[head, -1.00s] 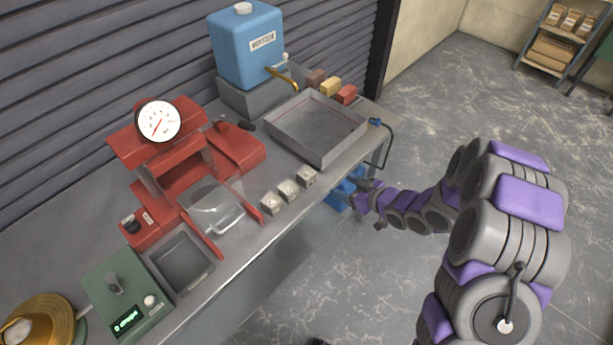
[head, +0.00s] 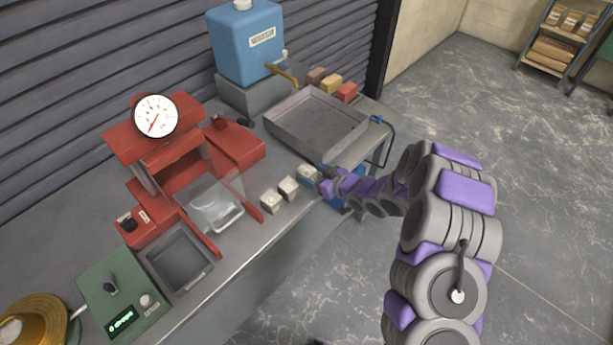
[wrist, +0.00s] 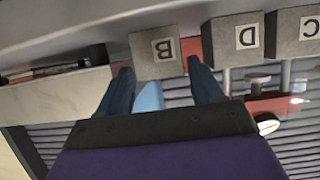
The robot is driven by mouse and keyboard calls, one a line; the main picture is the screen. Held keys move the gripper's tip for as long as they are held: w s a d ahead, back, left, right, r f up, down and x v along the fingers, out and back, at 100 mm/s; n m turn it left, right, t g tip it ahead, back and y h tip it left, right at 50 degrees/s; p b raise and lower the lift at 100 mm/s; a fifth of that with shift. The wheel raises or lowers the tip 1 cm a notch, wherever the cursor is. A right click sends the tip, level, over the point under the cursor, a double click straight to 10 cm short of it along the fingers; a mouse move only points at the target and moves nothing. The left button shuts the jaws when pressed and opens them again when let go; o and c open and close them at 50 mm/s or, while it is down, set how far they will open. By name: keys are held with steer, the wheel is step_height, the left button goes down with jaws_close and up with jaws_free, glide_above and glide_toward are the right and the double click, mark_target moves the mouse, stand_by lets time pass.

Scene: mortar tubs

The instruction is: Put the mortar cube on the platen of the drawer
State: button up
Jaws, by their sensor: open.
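Three grey mortar cubes stand in a row on the bench edge. In the wrist view they appear upside down, marked B (wrist: 154,62), D (wrist: 234,40) and C (wrist: 296,34). In the head view the B cube (head: 306,174) is nearest my gripper (head: 325,186), with the D cube (head: 288,187) and the C cube (head: 269,202) to its left. In the wrist view my gripper (wrist: 159,66) is open, its fingertips at either side of the B cube; contact cannot be told. The drawer (head: 214,212), with a clear guard and handle, sits in the red press; its platen is hard to make out.
The red press (head: 235,147) with a dial stands left of the cubes. A large metal tray (head: 318,160) lies behind them. A blue water tank (head: 246,45) stands at the back.

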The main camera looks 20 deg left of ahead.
mark_target(303, 170)
steer(key=shift+b+x, duration=0.8)
steer(key=shift+x, duration=1.95)
steer(key=shift+r, duration=0.2)
steer(key=c, duration=1)
